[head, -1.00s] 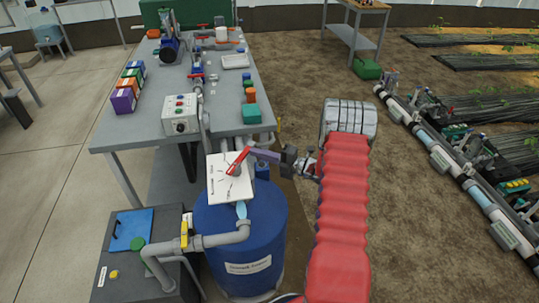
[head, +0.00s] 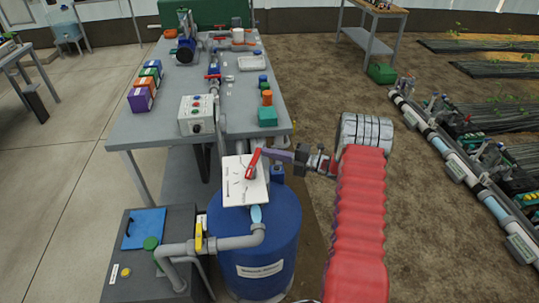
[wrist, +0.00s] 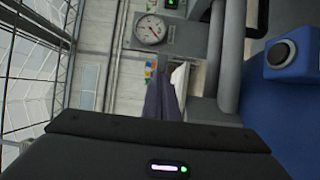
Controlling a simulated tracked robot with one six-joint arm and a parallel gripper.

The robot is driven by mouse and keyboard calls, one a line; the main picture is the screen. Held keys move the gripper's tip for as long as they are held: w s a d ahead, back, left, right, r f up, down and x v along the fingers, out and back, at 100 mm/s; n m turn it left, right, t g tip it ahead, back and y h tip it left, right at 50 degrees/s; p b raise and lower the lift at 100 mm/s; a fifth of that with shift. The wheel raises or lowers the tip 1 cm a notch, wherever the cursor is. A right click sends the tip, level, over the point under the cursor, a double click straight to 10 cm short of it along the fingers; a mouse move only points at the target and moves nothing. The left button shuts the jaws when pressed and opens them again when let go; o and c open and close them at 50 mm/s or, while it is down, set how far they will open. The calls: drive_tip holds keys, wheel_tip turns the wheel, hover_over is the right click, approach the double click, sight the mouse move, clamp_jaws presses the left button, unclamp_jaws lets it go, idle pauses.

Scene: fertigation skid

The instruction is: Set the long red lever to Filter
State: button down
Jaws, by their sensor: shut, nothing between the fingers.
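The long red lever (head: 254,164) sits on a white plate (head: 233,190) above the blue barrel. It points up and slightly right from its pivot. The markings on the plate are too small to read, so its setting cannot be told. My gripper (head: 267,153) reaches in from the right, with its purple fingers shut. The fingertips are at the lever's upper end, on its right side; whether they touch cannot be told. In the wrist view my shut fingers (wrist: 162,96) show with nothing between them, and the lever is not visible.
The blue barrel (head: 283,225) stands below the plate. Grey pipes with a yellow-handled valve (head: 199,237) run in front, beside a dark box (head: 120,280). A grey control box (head: 197,115) sits on the table edge behind. A gauge (wrist: 150,31) shows in the wrist view.

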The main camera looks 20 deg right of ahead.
drive_tip(key=shift+w+a+r, duration=0.15)
drive_tip(key=v, duration=1.4)
drive_tip(key=shift+w+d+f, duration=0.2)
drive_tip(key=shift+w+d, duration=0.15)
drive_tip(key=shift+d, duration=0.1)
drive_tip(key=shift+n, duration=0.3)
